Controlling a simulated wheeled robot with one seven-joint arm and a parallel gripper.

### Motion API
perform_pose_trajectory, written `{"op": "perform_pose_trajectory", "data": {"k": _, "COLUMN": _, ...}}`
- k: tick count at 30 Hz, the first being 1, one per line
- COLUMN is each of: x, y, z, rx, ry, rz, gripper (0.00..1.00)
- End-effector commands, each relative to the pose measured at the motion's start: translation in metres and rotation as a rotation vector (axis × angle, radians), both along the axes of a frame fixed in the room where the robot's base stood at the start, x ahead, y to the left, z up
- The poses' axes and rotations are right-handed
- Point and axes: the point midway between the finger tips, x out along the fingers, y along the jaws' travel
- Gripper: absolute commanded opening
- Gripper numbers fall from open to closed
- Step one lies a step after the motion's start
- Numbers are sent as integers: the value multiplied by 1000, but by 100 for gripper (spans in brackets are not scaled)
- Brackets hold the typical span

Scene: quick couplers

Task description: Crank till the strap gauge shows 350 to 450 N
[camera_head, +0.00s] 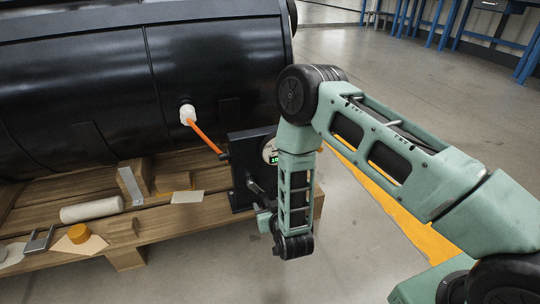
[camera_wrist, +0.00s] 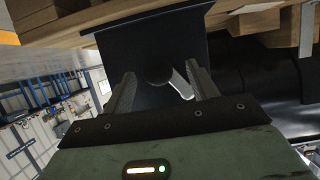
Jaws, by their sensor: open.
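A dark winch box (camera_head: 245,165) stands on the pallet's right end. An orange strap (camera_head: 205,137) runs from it up to a white fitting on the black tank. My gripper (camera_wrist: 162,78) is open in front of the box. A dark round knob (camera_wrist: 158,76) shows between its fingers, with a pale metal crank arm (camera_wrist: 181,86) beside it. I cannot tell whether the fingers touch the knob. My forearm hides much of the crank in the head view.
Open floor with a yellow line (camera_head: 385,205) lies to the right. Blue benches stand at the back.

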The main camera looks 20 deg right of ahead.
Motion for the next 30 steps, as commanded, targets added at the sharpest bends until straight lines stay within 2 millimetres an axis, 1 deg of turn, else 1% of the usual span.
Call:
{"op": "perform_pose_trajectory", "data": {"k": 1, "x": -5, "y": 0, "z": 5, "rx": -1, "ry": 3, "rz": 1, "gripper": 58}}
{"op": "perform_pose_trajectory", "data": {"k": 15, "x": -44, "y": 0, "z": 21, "rx": -1, "ry": 0, "rz": 0, "gripper": 58}}
{"op": "perform_pose_trajectory", "data": {"k": 20, "x": -49, "y": 0, "z": 21, "rx": -1, "ry": 0, "rz": 0, "gripper": 58}}
{"op": "perform_pose_trajectory", "data": {"k": 30, "x": -49, "y": 0, "z": 21, "rx": 0, "ry": -1, "rz": 0, "gripper": 58}}
